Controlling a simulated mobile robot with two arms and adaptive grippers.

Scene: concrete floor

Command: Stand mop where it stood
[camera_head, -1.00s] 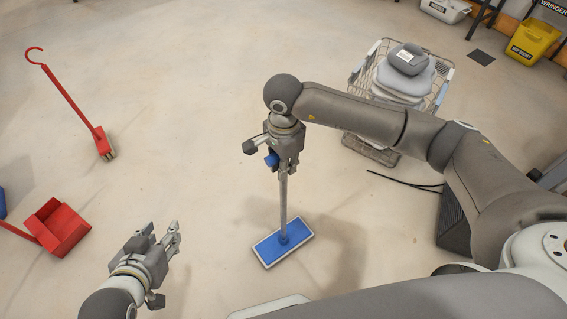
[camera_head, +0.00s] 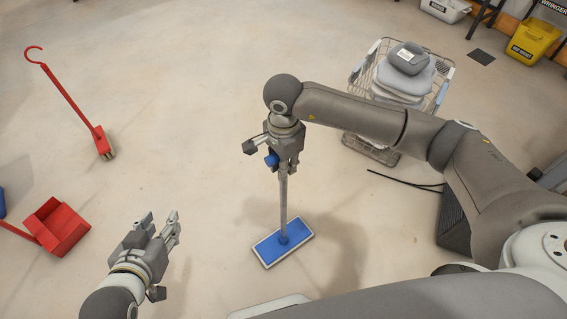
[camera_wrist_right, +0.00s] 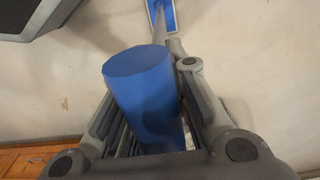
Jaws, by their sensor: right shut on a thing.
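The mop has a flat blue head (camera_head: 283,244) with a pale rim, a grey pole (camera_head: 284,200) and a blue grip end (camera_head: 271,160). In the head view it is upright, with its head down at the floor; I cannot tell whether it touches. My right gripper (camera_head: 284,168) is shut on the mop near its top. In the right wrist view the blue grip end (camera_wrist_right: 140,85) sits between the fingers, with the pole running away behind it. My left gripper (camera_head: 162,226) is open and empty at the lower left, apart from the mop.
A red hooked broom (camera_head: 72,100) stands at the left, with a red dustpan (camera_head: 62,228) below it. A wire cart (camera_head: 372,148) with grey items is behind my right arm. A yellow wringer bucket (camera_head: 533,42) is at the top right. Open floor lies around the mop head.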

